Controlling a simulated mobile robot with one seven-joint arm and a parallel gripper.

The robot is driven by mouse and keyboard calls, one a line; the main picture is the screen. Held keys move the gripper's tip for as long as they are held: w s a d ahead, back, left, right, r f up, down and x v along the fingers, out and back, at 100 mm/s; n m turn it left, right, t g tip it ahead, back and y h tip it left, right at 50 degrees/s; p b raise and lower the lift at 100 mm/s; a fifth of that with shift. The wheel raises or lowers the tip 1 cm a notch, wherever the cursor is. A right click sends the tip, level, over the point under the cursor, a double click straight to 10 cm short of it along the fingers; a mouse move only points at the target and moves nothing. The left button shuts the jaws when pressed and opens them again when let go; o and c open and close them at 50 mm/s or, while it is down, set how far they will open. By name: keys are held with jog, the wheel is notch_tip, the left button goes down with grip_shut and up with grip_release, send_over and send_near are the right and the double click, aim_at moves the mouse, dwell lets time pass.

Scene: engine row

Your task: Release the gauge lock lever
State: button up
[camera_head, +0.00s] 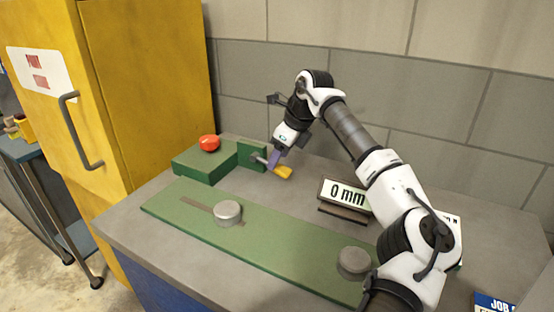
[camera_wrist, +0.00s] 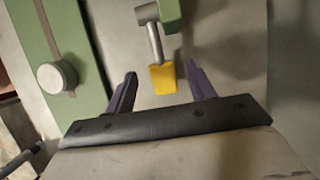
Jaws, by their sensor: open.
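The gauge lock lever is a grey metal rod with a yellow grip (camera_head: 283,173), sticking out from a small green block (camera_head: 251,154) on the bench. In the wrist view its yellow grip (camera_wrist: 163,79) lies between the two purple fingers, nearer the right finger. My gripper (camera_head: 273,161) is at the lever in the head view. It also shows in the wrist view (camera_wrist: 162,82), open, with a gap on both sides of the grip. I cannot tell the height of the fingers relative to the grip.
A red button (camera_head: 209,143) sits on a green block at the back left. A display (camera_head: 344,194) reads 0 mm. A green plate (camera_head: 180,207) carries a grey round knob (camera_head: 228,213) and another grey cylinder (camera_head: 354,262). A yellow cabinet (camera_head: 140,90) stands left.

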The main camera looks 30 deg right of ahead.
jog(key=shift+x, duration=1.3)
jog(key=shift+w, duration=0.1)
grip_shut()
